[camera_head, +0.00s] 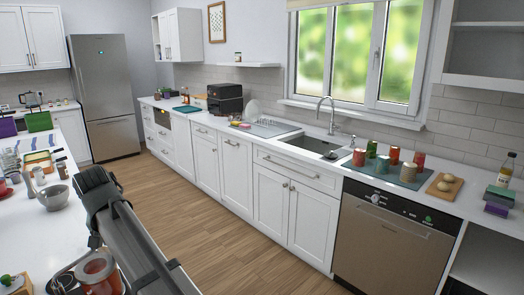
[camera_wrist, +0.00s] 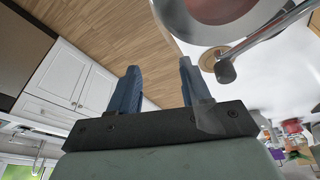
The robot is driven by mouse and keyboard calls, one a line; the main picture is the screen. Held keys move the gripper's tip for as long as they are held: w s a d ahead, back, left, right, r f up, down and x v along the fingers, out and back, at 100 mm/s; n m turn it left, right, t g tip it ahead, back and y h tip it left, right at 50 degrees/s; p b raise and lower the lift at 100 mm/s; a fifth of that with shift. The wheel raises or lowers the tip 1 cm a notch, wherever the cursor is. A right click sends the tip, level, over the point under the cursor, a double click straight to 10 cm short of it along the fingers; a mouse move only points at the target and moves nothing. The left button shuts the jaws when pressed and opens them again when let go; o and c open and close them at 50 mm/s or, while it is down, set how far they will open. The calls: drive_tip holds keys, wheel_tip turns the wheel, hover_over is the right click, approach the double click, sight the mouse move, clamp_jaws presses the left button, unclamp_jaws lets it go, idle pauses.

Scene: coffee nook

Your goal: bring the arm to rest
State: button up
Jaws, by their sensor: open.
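My gripper (camera_wrist: 159,66) shows in the wrist view with its two blue fingers apart and nothing between them. Beyond the fingers are the wood floor and white cabinets. A round metal vessel with a reddish inside (camera_wrist: 215,8) is close at the top of the wrist view, with a metal bar ending in a dark knob (camera_wrist: 226,72) beside it. Both lie to the right of the fingers' gap or above it, and I see no contact. In the head view my dark arm rises at the lower left, and I cannot make out the fingers there.
A white island counter (camera_head: 52,225) at left carries a grey bowl (camera_head: 53,197), a red jar (camera_head: 97,270) and other small items. The long white counter (camera_head: 225,124) holds a dark mat (camera_head: 383,172) with several cups and a board (camera_head: 444,187). The floor (camera_head: 185,205) between is clear.

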drive_tip(key=w+d+f+g+h, duration=0.1)
drive_tip(key=w+d+f, duration=0.1)
drive_tip(key=d+f, duration=0.45)
drive_tip(key=w+d+f, duration=0.2)
drive_tip(key=d+f, duration=0.1)
drive_tip(key=f, duration=0.6)
drive_tip(key=w+d+f+g+h, duration=0.1)
drive_tip(key=w+d+f, duration=0.1)
drive_tip(key=d+f, duration=0.45)
drive_tip(key=s+d+f+m+g, duration=0.1)
drive_tip(key=s+d+f, duration=0.1)
drive_tip(key=d+f, duration=0.8)
drive_tip(key=s+d+f+m+g, duration=0.1)
drive_tip(key=s+d+f+g, duration=0.1)
drive_tip(key=d+f, duration=0.85)
drive_tip(key=s+d+f+m+g, duration=0.1)
drive_tip(key=s+d+f+g, duration=0.1)
drive_tip(key=s+d+f, duration=1.15)
drive_tip(key=s+d+f+g, duration=0.1)
drive_tip(key=s+d+f, duration=0.1)
drive_tip(key=s, duration=0.4)
drive_tip(key=s+d+f+m+g, duration=0.1)
drive_tip(key=s+d+f, duration=0.1)
drive_tip(key=s, duration=0.4)
drive_tip(key=s+d+f+g+y, duration=0.1)
drive_tip(key=s+d+f, duration=0.1)
drive_tip(key=s+f, duration=0.2)
drive_tip(key=s, duration=0.3)
drive_tip(key=shift+d+f+m, duration=0.25)
drive_tip(key=shift+d+m, duration=0.15)
